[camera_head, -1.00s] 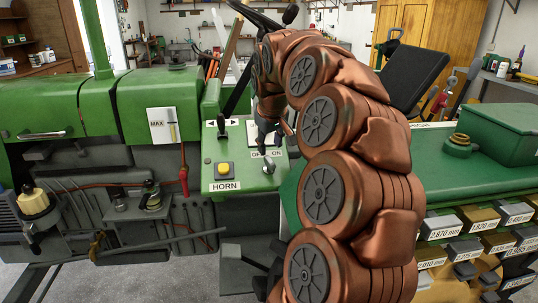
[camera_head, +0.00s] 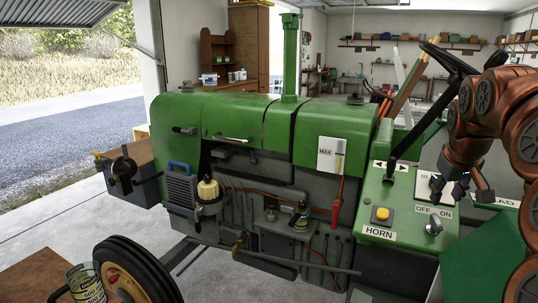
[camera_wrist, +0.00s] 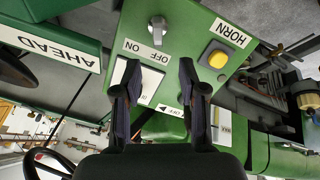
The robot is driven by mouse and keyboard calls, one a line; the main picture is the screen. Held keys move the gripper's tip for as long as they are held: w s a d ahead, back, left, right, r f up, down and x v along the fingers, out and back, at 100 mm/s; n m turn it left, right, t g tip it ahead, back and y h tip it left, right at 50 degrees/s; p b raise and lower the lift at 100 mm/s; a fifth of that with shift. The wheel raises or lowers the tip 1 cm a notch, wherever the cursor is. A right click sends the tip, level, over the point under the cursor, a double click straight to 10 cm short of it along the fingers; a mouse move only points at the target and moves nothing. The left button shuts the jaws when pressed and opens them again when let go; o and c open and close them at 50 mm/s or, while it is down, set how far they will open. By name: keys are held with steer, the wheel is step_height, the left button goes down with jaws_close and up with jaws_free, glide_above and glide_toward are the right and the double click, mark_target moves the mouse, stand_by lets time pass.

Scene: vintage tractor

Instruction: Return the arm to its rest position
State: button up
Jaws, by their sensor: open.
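My copper-coloured arm (camera_head: 497,100) shows at the right edge in the head view, bent, with its lower links cut off by the frame. My gripper (camera_head: 462,190) hangs over the green control panel (camera_head: 385,190), to the right of and above the ON/OFF switch (camera_head: 433,227). In the wrist view my gripper's two dark fingers (camera_wrist: 157,85) are spread apart with nothing between them. The ON/OFF switch (camera_wrist: 157,28) lies beyond the fingertips in that view, clear of them.
The yellow HORN button (camera_head: 382,214) sits beside the switch. The steering wheel (camera_head: 448,58) and a black lever (camera_head: 405,135) stand close to my arm. The AHEAD plate (camera_wrist: 48,45) is at the left in the wrist view.

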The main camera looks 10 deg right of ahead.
steer(key=s+a+f+n+g+y, duration=0.1)
steer(key=s+a+f, duration=0.15)
steer(key=a, duration=0.45)
steer(key=s+a+f+n, duration=0.1)
steer(key=s+a+f, duration=0.15)
steer(key=a, duration=0.55)
steer(key=s+a+f+n+g+y, duration=0.1)
steer(key=s+a+f, duration=0.15)
steer(key=a, duration=0.45)
steer(key=s+a+f+g, duration=0.1)
steer(key=s+a+f, duration=0.2)
steer(key=s, duration=0.3)
steer(key=s+a+f+g, duration=0.1)
steer(key=s+a+f, duration=0.3)
steer(key=s+f, duration=0.1)
steer(key=s+a+f+g+y, duration=0.1)
steer(key=s+a+f, duration=0.3)
steer(key=s, duration=0.3)
steer(key=shift+s+m+g+p, duration=0.3)
steer(key=shift+m+p, duration=0.1)
steer(key=shift+p, duration=0.05)
steer(key=shift+a, duration=0.1)
